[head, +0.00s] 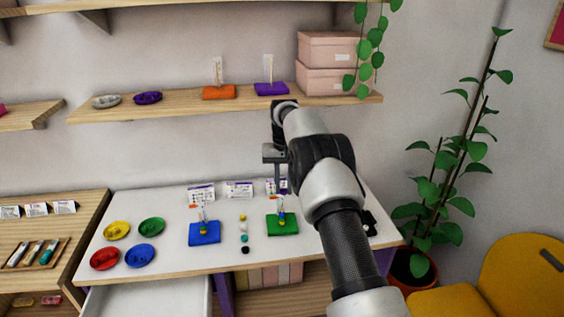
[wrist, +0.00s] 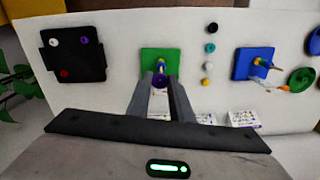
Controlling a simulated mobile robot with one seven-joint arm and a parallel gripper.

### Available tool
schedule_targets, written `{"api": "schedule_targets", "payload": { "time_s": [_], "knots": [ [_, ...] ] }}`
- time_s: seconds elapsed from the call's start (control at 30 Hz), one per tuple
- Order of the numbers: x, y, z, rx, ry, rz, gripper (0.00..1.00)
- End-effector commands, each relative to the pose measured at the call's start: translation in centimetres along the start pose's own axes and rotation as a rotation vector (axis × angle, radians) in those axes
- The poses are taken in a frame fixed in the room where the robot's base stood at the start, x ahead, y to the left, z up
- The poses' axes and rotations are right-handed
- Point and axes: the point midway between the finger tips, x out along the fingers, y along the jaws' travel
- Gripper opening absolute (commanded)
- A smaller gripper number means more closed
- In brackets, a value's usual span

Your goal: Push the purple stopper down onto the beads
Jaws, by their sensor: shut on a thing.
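My gripper (wrist: 161,88) is shut on the purple stopper (wrist: 160,80), which shows between the fingertips in the wrist view. The green board (wrist: 149,58) lies just beyond the fingertips in that view. In the head view the green board (head: 291,230) sits on the white table, with a short stack of beads (head: 281,217) on its upright peg. My gripper is above this board there. The fingers hide part of the board in the wrist view, so I cannot tell whether the stopper touches the peg or beads.
A blue board (head: 205,238) with its own beaded peg stands to the left. Several loose beads (head: 244,239) lie in a row between the boards. A black tray (wrist: 75,60) holds white, purple and red pieces. Coloured dishes (head: 104,259) stand at the table's left.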

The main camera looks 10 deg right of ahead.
Motion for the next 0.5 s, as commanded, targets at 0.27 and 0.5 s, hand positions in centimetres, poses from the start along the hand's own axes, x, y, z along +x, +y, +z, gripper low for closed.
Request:
{"api": "schedule_targets", "payload": {
  "time_s": [0.27, 0.5],
  "knots": [
    [-0.2, -0.6, -1.0, 0.004, 0.004, 0.008, 0.00],
    [1.2, -0.6, -1.0, 0.003, 0.003, 0.008, 0.00]
  ]
}}
